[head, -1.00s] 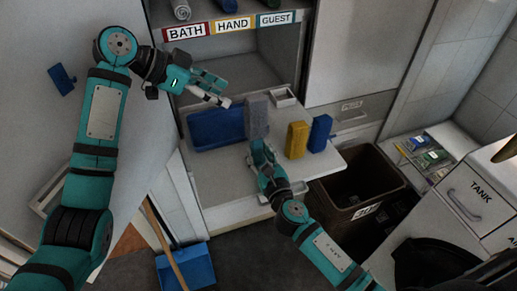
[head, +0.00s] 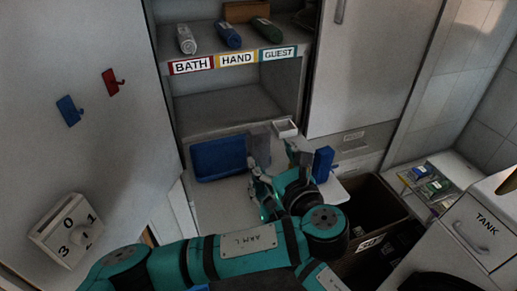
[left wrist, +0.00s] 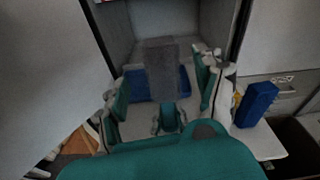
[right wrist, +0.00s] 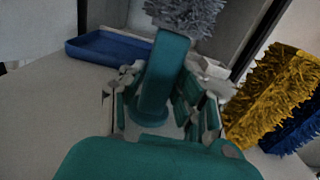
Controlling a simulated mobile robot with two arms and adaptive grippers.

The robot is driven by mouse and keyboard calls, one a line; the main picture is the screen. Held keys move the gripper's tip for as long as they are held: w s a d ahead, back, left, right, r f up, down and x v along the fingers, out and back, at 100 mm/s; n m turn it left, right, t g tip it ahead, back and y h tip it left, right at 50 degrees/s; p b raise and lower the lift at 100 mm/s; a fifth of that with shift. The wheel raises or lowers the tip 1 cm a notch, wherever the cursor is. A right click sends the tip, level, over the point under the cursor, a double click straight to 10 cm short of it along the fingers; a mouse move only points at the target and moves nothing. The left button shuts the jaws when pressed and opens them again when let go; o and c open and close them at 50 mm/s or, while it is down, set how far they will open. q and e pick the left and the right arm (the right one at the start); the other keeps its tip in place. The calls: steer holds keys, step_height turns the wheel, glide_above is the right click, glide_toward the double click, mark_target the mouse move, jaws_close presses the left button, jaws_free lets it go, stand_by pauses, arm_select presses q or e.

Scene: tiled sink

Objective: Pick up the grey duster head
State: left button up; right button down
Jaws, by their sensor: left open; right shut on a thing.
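The grey duster head (head: 259,147) stands upright on the white ledge, right of a blue tray. It rises between the spread fingers of my left gripper (left wrist: 158,74) in the left wrist view. That left gripper (head: 277,160) is open, close in front of the duster head. In the head view my left arm mostly hides the right gripper.
The blue tray (head: 219,160) lies left. A small white box (head: 286,128) stands behind. A blue head (head: 323,163) and a yellow head (right wrist: 270,92) stand close on the right. The cupboard's side walls flank the ledge. A brown bin (head: 375,205) is right.

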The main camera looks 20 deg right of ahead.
mark_target(261, 134)
arm_select(q)
steer(key=shift+m+t, duration=0.9)
steer(key=w, duration=0.4)
steer(key=shift+w+a+r, duration=0.1)
steer(key=shift+a, duration=0.1)
steer(key=shift+w+d+r, duration=0.1)
steer(key=shift+w, duration=2.6)
steer(key=shift+c, duration=0.4)
steer(key=c, duration=1.2)
steer(key=shift+r, duration=0.1)
